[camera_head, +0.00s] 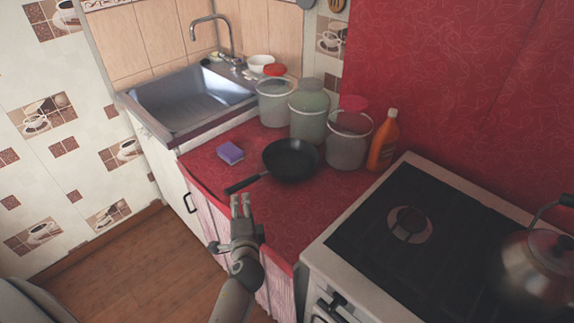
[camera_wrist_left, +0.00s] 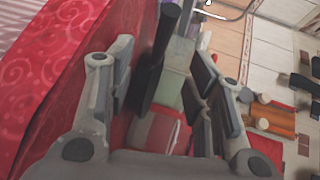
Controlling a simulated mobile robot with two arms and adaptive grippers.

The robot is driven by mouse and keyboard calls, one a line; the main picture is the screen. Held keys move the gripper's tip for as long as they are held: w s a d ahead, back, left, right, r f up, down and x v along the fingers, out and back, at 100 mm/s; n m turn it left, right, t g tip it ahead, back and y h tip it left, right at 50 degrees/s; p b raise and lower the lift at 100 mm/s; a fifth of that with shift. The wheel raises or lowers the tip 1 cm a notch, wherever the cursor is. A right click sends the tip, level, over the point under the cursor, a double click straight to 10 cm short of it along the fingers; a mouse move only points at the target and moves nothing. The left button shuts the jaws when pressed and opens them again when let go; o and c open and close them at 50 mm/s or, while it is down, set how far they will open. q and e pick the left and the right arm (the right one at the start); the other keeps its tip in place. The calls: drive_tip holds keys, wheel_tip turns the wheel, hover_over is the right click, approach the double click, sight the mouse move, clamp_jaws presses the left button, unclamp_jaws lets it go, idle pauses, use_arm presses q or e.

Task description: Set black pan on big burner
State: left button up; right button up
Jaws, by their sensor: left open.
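The black pan (camera_head: 291,157) rests on the red counter, its handle (camera_head: 243,184) pointing to the front left, over the counter's edge. My left gripper (camera_head: 241,202) is open just in front of the handle. In the left wrist view, the dark handle (camera_wrist_left: 164,38) shows between the two spread fingers of the left gripper (camera_wrist_left: 160,76), and I see no grip on it. The stove (camera_head: 375,215) stands to the right, with a round burner (camera_head: 409,225) bare on its dark top. I cannot tell whether this is the big burner. My right gripper is not in view.
A metal kettle (camera_head: 535,268) stands on the stove's right side. Several jars, including a green one (camera_head: 310,112), and an orange bottle (camera_head: 383,142) stand behind the pan. A purple sponge (camera_head: 230,153) lies left of it. The sink (camera_head: 190,98) is at the back left.

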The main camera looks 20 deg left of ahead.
sight(242, 186)
use_arm(q)
drive_tip(key=p+x, duration=0.1)
drive_tip(key=x, duration=1)
drive_tip(key=shift+d+r, duration=0.15)
drive_tip(key=shift+r, duration=0.05)
drive_tip(key=shift+c, duration=0.2)
clamp_jaws()
drive_tip(key=shift+w+r, duration=0.15)
drive_tip(key=shift+r, duration=0.05)
